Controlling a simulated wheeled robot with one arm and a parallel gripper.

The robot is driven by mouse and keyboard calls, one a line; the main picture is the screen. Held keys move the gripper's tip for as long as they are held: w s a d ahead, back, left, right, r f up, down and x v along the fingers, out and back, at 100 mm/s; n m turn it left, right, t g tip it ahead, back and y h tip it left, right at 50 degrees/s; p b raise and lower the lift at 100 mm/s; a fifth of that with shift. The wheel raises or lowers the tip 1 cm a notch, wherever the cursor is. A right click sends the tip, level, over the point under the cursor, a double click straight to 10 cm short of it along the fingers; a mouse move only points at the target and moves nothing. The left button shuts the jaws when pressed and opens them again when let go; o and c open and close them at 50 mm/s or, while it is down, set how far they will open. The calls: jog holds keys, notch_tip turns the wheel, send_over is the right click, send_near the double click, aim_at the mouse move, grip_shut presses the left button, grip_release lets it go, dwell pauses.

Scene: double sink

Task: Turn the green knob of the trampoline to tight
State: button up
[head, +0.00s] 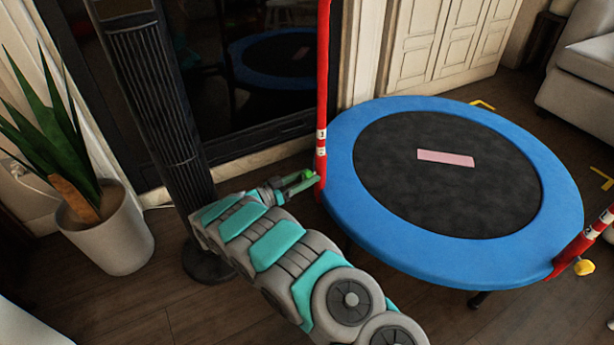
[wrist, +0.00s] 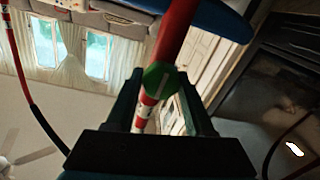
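The trampoline has a blue rim (head: 375,235) and a black mat. A red pole (head: 323,80) stands at its left edge, with small white labels on it. The green knob (head: 309,174) is at this pole, just below the labels. In the wrist view, the green knob (wrist: 158,77) sits in front of the red pole, between my two fingertips. My gripper (head: 302,183) reaches the pole from the left. Its fingers are apart on either side of the knob, with narrow gaps. In the wrist view my gripper (wrist: 160,85) hides part of the pole.
A yellow knob (head: 584,267) is on the other red pole at right. A pink rectangle (head: 445,158) lies on the mat. A dark tower fan (head: 160,100) stands close behind my arm. A potted plant (head: 105,230) is at left. A sofa (head: 585,75) is at upper right.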

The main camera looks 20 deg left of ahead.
grip_shut()
jog(key=shift+m, duration=0.3)
jog(key=m+p, duration=0.2)
jog(key=m, duration=0.1)
jog(key=shift+r+m, duration=0.15)
jog(key=shift+m, duration=0.25)
jog(key=m+p, duration=0.1)
jog(key=m, duration=0.8)
jog(key=shift+m, duration=2.2)
